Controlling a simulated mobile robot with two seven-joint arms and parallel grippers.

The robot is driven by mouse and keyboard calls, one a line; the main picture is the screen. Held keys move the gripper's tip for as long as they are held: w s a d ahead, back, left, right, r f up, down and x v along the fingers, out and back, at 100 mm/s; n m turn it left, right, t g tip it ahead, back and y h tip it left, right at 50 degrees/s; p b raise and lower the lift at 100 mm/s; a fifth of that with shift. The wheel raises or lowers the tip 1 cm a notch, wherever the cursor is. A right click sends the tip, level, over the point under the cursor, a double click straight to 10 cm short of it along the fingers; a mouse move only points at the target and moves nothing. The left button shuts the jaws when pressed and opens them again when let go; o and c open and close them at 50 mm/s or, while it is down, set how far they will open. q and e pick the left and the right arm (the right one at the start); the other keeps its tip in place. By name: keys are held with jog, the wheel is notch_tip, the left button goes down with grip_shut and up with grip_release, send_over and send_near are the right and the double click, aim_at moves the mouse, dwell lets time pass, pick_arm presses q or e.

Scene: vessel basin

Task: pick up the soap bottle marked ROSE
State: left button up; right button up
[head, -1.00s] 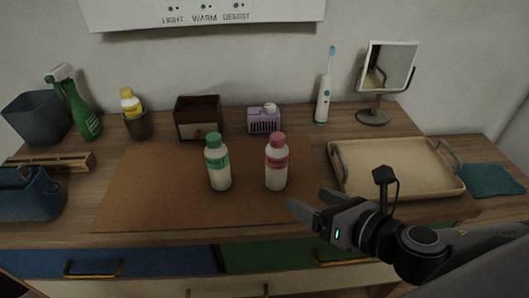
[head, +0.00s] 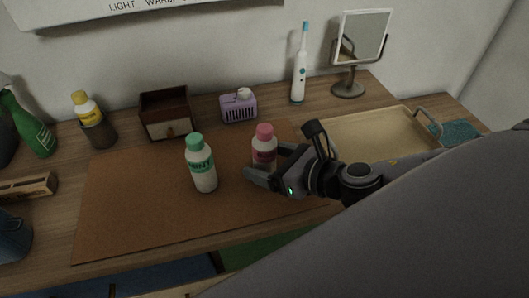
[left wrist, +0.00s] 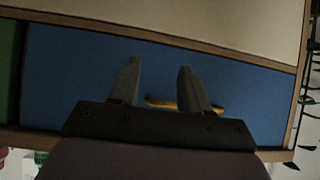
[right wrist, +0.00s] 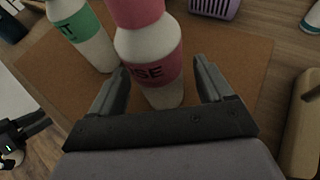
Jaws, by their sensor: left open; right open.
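The ROSE bottle (head: 264,146), white with a pink cap and pink label, stands upright on the brown mat (head: 130,205). My right gripper (head: 265,163) is open at the bottle, with its fingers on either side of the lower body. In the right wrist view the ROSE bottle (right wrist: 152,62) stands between the open fingers (right wrist: 158,85), with gaps showing beside it. Contact cannot be made out. My left gripper (left wrist: 155,75) is open and empty in front of a blue drawer (left wrist: 75,75). It does not show in the head view.
A white bottle with green cap and label (head: 201,165) stands just left of the ROSE bottle. A beige tray (head: 375,135) lies to the right. A wooden box (head: 166,112), purple holder (head: 238,108), toothbrush (head: 299,70) and mirror (head: 362,40) line the back. The mat's left part is clear.

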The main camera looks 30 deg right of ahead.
jog(key=shift+x, duration=1.45)
jog(key=c, duration=1.2)
jog(key=shift+r, duration=0.1)
